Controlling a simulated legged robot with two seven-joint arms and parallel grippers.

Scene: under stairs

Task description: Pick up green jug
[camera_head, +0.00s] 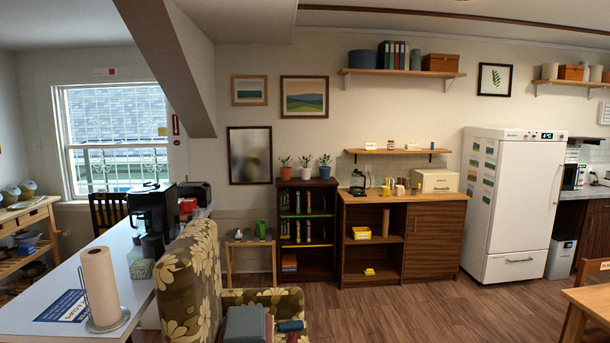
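A small green item (260,228), which looks like the green jug, stands upright on a small wooden side table (237,242). The table stands between the floral armchair and the dark bookcase, some way off from me. The jug is small in the picture, and I cannot make out its handle. Neither of my grippers shows in the head view.
A floral armchair (200,262) is close in front, with a grey item (247,324) on its seat. A counter (45,298) with a paper towel roll (99,285) is at left. A bookcase (307,215) stands right of the side table. Wood floor (400,317) is open at right.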

